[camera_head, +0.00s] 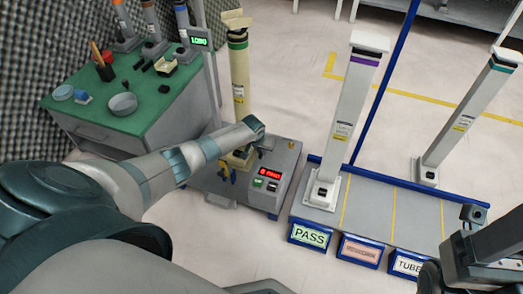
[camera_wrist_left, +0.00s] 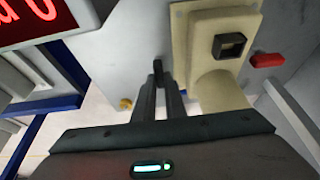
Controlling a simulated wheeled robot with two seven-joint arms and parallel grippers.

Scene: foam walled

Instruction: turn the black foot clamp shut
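The beige tube (camera_head: 239,75) with a green band stands upright on the grey test stand (camera_head: 281,160). Its beige foot (camera_wrist_left: 222,85), with a black square on it, shows in the left wrist view. A small black lever (camera_wrist_left: 158,68), which looks like the foot clamp, stands left of the foot. My left gripper (camera_wrist_left: 160,88) has its fingers close together at this lever and appears to pinch it.
A red digital display (camera_head: 270,173) is on the stand's front. A red tab (camera_wrist_left: 267,60) sits right of the foot. A green-topped bench (camera_head: 155,115) holds bowls and tools at left.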

